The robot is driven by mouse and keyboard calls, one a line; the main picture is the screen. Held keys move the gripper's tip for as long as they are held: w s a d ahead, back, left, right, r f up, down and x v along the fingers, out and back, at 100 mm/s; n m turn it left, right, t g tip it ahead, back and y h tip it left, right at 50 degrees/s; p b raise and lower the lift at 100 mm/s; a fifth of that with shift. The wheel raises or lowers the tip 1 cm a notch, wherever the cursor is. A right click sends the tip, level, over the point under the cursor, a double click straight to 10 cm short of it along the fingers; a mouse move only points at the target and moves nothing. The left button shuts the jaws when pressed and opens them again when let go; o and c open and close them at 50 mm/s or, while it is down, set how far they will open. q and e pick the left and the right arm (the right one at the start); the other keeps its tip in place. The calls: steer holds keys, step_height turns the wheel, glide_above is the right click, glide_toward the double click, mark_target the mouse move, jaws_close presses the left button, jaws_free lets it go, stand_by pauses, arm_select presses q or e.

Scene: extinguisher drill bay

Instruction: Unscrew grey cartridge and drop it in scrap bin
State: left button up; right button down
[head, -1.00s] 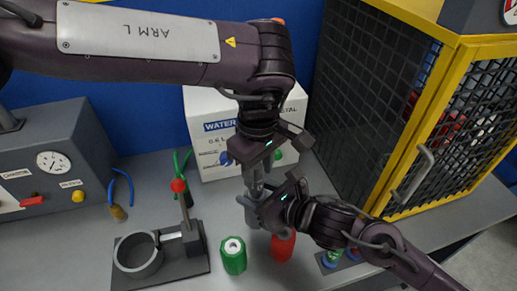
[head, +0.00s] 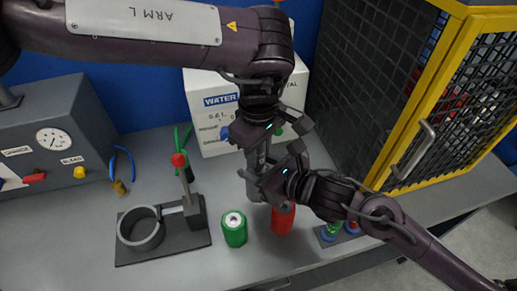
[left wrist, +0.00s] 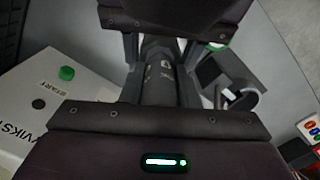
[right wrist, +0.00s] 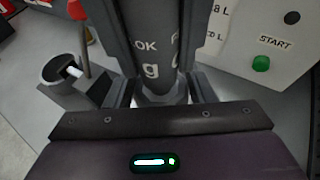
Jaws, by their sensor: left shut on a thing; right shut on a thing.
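The grey cartridge (head: 253,187) is upright above the bench between my two grippers. My left gripper (head: 258,146) points down and is shut on its upper part. My right gripper (head: 262,180) comes from the right and is shut around it lower down. The left wrist view shows a dark grey cylinder (left wrist: 160,76) between the left fingers. The right wrist view shows a grey body with "OK" and "g" lettering (right wrist: 148,45) between the right fingers. The joint between the cartridge and any other part is hidden by the fingers. I see no scrap bin.
A green cylinder (head: 234,231) and a red cylinder (head: 283,219) stand just below the grippers. A ring clamp stand (head: 137,245) is at left, with a gauge console (head: 50,150) behind. The white WATER box (head: 207,125) is behind; a yellow-framed mesh cage (head: 425,120) is at right.

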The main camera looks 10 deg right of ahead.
arm_select(q)
steer(key=n, duration=0.6)
steer(key=shift+w+d+r+n, duration=0.15)
steer(key=shift+w+d+n, duration=0.05)
steer(key=shift+d+n, duration=0.1)
steer(key=n, duration=0.7)
steer(key=shift+w, duration=0.15)
steer(key=n, duration=0.7)
steer(key=shift+a+r, duration=0.1)
steer(key=shift+a, duration=0.05)
steer(key=n, duration=0.7)
steer(key=shift+w+a, duration=0.1)
steer(key=shift+a, duration=0.05)
steer(key=n, duration=0.6)
steer(key=shift+r+n, duration=0.1)
steer(key=shift+n, duration=0.2)
steer(key=n, duration=0.6)
steer(key=shift+a, duration=0.1)
steer(key=n, duration=0.6)
steer(key=shift+s+n, duration=0.2)
steer(key=shift+n, duration=0.2)
steer(key=n, duration=0.6)
steer(key=shift+s, duration=0.1)
jaws_close()
jaws_free()
steer(key=shift+r, duration=0.2)
